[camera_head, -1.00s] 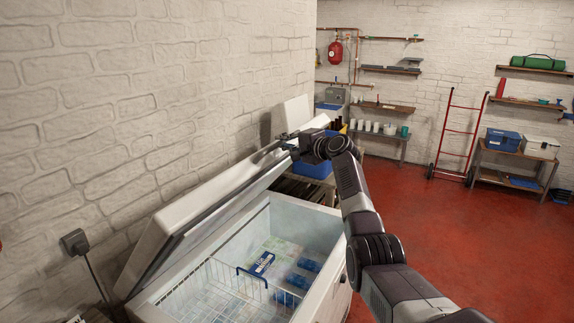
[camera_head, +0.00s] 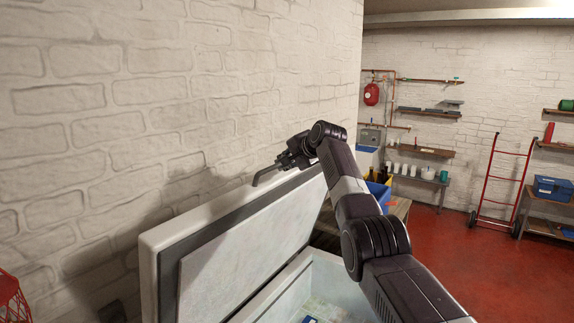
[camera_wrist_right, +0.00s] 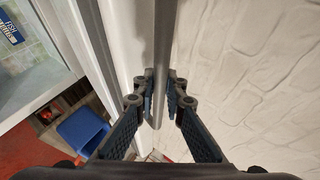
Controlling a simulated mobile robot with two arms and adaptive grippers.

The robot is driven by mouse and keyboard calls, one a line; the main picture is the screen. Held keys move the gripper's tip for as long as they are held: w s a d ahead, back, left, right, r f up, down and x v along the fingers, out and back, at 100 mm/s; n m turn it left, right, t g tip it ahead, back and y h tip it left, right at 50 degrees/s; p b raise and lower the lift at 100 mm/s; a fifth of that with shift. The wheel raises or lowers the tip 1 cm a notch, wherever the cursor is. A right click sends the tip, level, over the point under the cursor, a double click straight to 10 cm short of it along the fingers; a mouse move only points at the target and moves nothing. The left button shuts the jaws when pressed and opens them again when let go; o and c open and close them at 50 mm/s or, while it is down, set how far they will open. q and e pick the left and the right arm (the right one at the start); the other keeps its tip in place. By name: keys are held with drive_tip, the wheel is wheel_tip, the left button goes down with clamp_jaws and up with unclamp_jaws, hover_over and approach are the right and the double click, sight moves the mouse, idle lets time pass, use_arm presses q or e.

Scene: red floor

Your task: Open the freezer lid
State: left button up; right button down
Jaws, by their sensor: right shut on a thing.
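The white freezer lid (camera_head: 250,245) is raised steeply, close to the brick wall, with its inner panel facing the room. The lid handle (camera_head: 264,174) is a bar at the lid's upper edge; it runs between the fingers in the right wrist view (camera_wrist_right: 164,45). My right gripper (camera_head: 284,162) is at the lid's top edge, shut on the handle. The fingers show on both sides of the bar in the wrist view (camera_wrist_right: 160,92). The freezer body (camera_head: 325,272) is open below, and only part of its inside shows. My left gripper is not in view.
The brick wall (camera_head: 130,110) is close behind the lid. Beyond the freezer stand a blue bin (camera_head: 379,193) and a low table. A red hand truck (camera_head: 503,180) and shelves line the far wall. Red floor (camera_head: 450,265) is clear at the right.

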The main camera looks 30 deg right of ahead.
drive_tip(key=shift+a+f, duration=0.1)
drive_tip(key=shift+f, duration=0.2)
drive_tip(key=c, duration=2.3)
unclamp_jaws()
drive_tip(key=shift+o, duration=0.2)
drive_tip(key=shift+r, duration=0.2)
drive_tip(key=shift+s+r, duration=0.4)
drive_tip(key=shift+s, duration=0.15)
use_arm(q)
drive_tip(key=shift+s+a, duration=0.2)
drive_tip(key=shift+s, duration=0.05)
use_arm(e)
drive_tip(key=v, duration=1)
drive_tip(key=shift+s, duration=0.3)
